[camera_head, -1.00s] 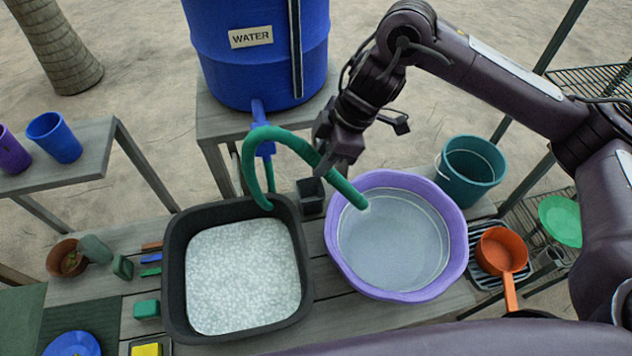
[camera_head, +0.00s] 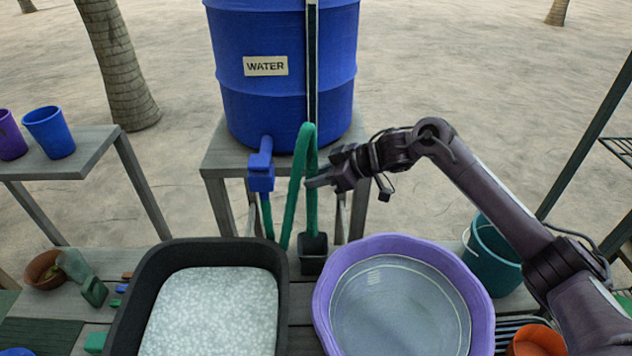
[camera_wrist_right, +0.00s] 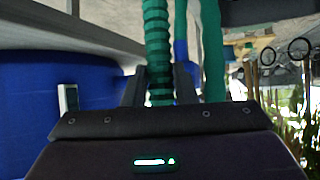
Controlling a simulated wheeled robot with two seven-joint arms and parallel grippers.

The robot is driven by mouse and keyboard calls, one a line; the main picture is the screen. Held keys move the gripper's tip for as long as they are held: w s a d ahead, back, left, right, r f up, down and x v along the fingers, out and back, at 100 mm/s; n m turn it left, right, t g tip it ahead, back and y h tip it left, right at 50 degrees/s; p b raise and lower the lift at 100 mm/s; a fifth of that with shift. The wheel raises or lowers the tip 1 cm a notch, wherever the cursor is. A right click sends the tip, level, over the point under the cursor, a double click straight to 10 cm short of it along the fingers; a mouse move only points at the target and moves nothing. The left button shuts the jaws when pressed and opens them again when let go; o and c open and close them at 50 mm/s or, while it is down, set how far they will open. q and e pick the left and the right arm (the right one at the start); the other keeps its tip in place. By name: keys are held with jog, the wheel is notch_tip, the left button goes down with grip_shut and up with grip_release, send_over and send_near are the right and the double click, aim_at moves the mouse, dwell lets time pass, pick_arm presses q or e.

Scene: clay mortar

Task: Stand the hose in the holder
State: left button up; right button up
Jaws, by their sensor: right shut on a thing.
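The green hose (camera_head: 295,195) rises in a narrow loop beside the blue barrel's tap. One leg drops behind the black tub; the other hangs upright down to the small dark square holder (camera_head: 313,262). The lower end of that leg meets the holder's mouth and seems to be inside it, though its tip is hidden. My right gripper (camera_head: 316,182) is shut on the upright leg, above the holder. In the right wrist view the ribbed hose (camera_wrist_right: 158,50) runs between the fingers. My left gripper is not in view.
The blue water barrel (camera_head: 285,90) with its tap (camera_head: 261,172) stands behind. The black tub (camera_head: 125,310) is left of the holder and the purple basin (camera_head: 325,300) right of it. A teal bucket (camera_head: 492,255) stands at the right.

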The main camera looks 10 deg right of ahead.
aim_at(317, 191)
notch_tip(317, 191, down, 4)
jog(key=b, duration=0.3)
jog(key=shift+r, duration=0.15)
jog(key=shift+f, duration=0.3)
notch_tip(317, 191, down, 9)
jog(key=b, duration=0.4)
jog(key=o, duration=1.8)
jog(key=shift+c, duration=0.2)
